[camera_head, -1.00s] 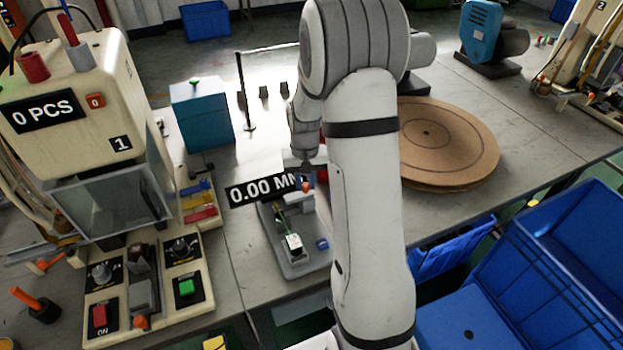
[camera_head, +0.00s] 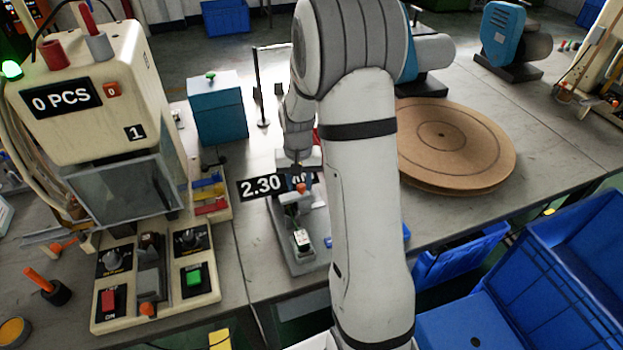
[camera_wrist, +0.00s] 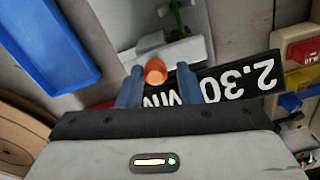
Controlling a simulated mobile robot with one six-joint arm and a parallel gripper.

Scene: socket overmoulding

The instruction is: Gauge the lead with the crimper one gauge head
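The gauge (camera_head: 293,255) is a grey stand on the bench, with a black display (camera_head: 262,187) reading 2.30. Its orange knob (camera_head: 301,188) also shows in the wrist view (camera_wrist: 155,72). The lead, a white connector (camera_head: 302,240) with a green part, rests in the gauge; its far end is hidden by the gauge head. My gripper (camera_wrist: 171,84) is at the gauge head, its two blue fingers apart. The knob appears between them, nearer the left finger; I cannot tell whether it is touched. The crimper (camera_head: 85,100) marked 1 stands at left, showing 0 PCS.
A round brown turntable (camera_head: 450,145) lies right of my arm. A teal box (camera_head: 217,110) and a thin black post (camera_head: 260,90) stand behind the gauge. Blue bins (camera_head: 560,260) are at lower right. The control panel (camera_head: 150,310) has red and green buttons.

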